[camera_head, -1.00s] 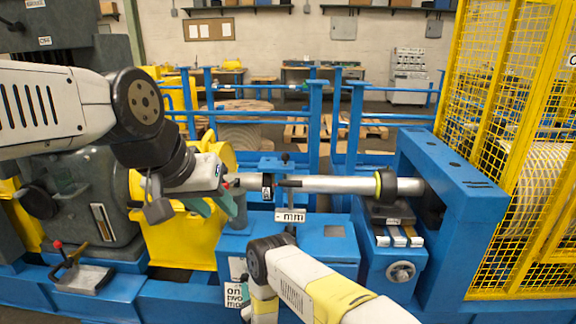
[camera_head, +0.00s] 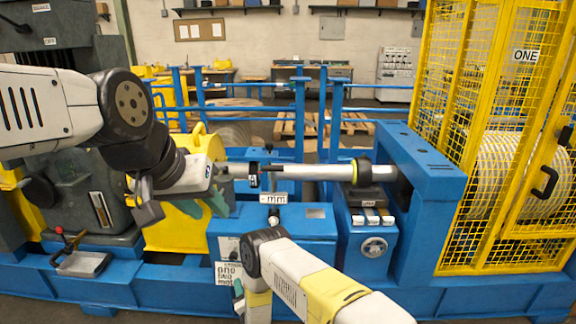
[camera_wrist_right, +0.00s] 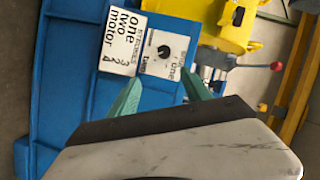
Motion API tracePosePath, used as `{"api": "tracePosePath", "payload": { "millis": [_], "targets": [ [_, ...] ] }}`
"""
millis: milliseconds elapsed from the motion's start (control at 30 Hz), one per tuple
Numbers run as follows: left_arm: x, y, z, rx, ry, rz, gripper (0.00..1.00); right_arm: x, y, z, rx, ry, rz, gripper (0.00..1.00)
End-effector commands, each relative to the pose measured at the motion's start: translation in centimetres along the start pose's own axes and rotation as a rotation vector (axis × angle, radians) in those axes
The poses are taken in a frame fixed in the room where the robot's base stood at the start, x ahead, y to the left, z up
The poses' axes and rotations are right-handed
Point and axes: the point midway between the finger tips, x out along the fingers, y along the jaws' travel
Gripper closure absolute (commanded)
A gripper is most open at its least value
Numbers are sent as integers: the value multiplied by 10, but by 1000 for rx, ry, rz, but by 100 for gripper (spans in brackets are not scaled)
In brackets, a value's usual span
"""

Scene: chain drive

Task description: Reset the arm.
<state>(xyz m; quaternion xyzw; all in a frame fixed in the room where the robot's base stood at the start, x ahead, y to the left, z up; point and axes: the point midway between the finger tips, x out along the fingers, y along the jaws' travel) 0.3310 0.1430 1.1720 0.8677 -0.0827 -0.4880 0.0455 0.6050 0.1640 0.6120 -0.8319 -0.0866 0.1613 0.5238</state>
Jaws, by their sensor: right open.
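My left gripper (camera_head: 208,203), with green fingers, is beside the yellow housing (camera_head: 172,228) at the left end of the grey shaft. Its finger gap is not clear, and I cannot tell whether it touches the housing. My right arm (camera_head: 300,275) reaches in from the bottom, in front of the blue machine base. My right gripper (camera_wrist_right: 160,92) has its green fingers spread, with nothing held between them. In the right wrist view it faces a white label (camera_wrist_right: 122,42) and a panel with a black knob (camera_wrist_right: 163,52).
The shaft (camera_head: 310,173) runs right to a black collar with a yellow ring (camera_head: 361,172). A blue frame (camera_head: 425,160) and a yellow mesh cage (camera_head: 490,150) stand at right. A red-knobbed lever (camera_head: 62,240) is at left. Blue rails (camera_head: 250,108) stand behind.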

Motion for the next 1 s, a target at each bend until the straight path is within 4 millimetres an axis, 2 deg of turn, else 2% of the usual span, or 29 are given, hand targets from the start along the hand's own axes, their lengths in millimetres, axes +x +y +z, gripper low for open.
{"api": "tracePosePath", "payload": {
  "millis": [267,467,567,767,867,1000],
  "targets": [
    [0,0,0,1,2,0,64,25,-32,-22,-24,-10,32,43],
    [0,0,0,1,1,0,64,49,-70,-50,-56,-26,70,43],
    [0,0,0,1,2,0,64,61,-97,-72,-79,-39,93,43],
    [0,0,0,1,2,0,64,76,-172,-138,-151,-86,161,43],
    [0,0,0,1,2,0,64,72,-209,-174,-195,-118,196,43],
    [0,0,0,1,2,0,64,52,-258,-224,-259,-164,240,43]
  ]
}}
